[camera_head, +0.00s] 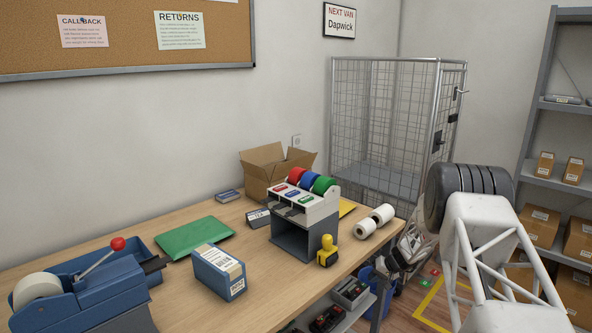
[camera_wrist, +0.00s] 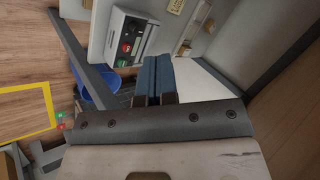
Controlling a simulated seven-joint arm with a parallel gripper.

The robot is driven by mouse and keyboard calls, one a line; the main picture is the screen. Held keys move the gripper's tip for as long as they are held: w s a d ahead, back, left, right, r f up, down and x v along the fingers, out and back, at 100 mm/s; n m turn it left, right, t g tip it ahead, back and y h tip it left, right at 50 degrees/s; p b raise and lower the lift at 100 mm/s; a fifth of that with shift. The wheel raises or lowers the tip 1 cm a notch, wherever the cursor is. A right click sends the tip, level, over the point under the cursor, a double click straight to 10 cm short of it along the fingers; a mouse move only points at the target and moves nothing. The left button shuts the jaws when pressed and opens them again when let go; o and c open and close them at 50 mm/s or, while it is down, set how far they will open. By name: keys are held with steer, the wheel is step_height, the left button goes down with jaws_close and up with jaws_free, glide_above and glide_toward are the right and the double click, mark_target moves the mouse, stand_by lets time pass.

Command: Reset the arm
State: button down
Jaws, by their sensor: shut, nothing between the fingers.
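My arm (camera_head: 490,240) stands at the right of the head view, white with dark ribbed rings, beyond the right end of the wooden counter. My gripper (camera_wrist: 153,62) shows in the wrist view as two blue-grey fingers side by side. The fingers are shut together with nothing between them. In the head view the fingers cannot be made out clearly. The gripper is off to the side of the counter, apart from the things on it.
A wire cage (camera_head: 385,130) and shelving (camera_head: 545,140) stand behind.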

steer(key=s+a+r+g+h, duration=0.1)
steer(key=s+a+r, duration=0.2)
steer(key=s+r, duration=0.7)
steer(key=s+a+r+h, duration=0.1)
steer(key=s+a+r, duration=0.3)
steer(key=s+r, duration=0.7)
steer(key=s+a+r+g+h, duration=0.1)
steer(key=s+a+r, duration=0.2)
steer(key=s+r, duration=0.7)
steer(key=s+a+r+h, duration=0.1)
steer(key=s+r, duration=0.2)
steer(key=s, duration=0.8)
steer(key=s+r+t+h, duration=0.1)
steer(key=s+r, duration=0.3)
steer(key=s, duration=0.7)
steer(key=s+a+r+n+h, duration=0.1)
steer(key=s+r+h, duration=0.1)
steer(key=s, duration=0.9)
steer(key=shift+a+r, duration=0.35)
steer(key=shift+r, duration=0.55)
